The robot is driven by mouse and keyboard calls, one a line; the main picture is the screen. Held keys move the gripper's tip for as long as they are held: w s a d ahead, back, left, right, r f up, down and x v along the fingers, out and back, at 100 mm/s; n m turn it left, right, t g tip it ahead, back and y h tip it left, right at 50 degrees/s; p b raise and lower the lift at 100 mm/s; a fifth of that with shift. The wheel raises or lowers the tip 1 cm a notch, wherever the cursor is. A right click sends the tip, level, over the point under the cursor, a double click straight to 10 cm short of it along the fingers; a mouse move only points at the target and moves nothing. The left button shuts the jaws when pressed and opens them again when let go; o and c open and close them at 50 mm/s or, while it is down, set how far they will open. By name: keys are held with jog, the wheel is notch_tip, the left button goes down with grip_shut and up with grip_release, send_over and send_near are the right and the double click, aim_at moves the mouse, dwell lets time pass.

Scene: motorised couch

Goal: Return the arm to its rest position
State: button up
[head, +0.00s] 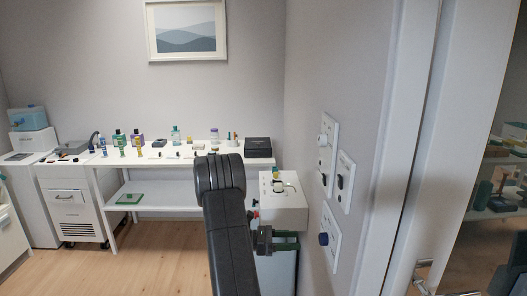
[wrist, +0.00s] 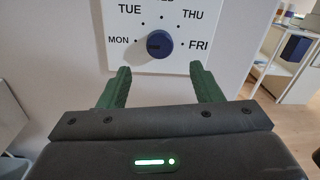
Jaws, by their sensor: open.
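My dark arm reaches forward through the middle of the head view, bent at a thick joint. My gripper (head: 284,242) is at the right of the arm, near the right-hand wall. In the wrist view its two green fingers are spread apart with nothing between them (wrist: 160,70). Just beyond the fingertips is a blue dial knob (wrist: 159,44) on a white plate (wrist: 132,58) marked with weekdays. The fingers look clear of the knob. The knob's dark mark is on its left, toward MON. The same knob shows on the wall in the head view (head: 324,239).
Two more wall plates (head: 327,145) (head: 346,181) sit above the dial. A white box (head: 284,212) stands behind my gripper. A white bench (head: 258,163) with bottles runs along the back wall. A door frame (head: 403,150) is at right. Open wooden floor (head: 150,262) is at left.

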jog(key=d+m+t+b, duration=0.1)
jog(key=d+m+b, duration=0.7)
jog(key=m+b, duration=0.9)
jog(key=shift+r+m, duration=0.15)
jog(key=shift+m, duration=0.85)
jog(key=shift+y, duration=0.3)
jog(key=shift+s, duration=0.1)
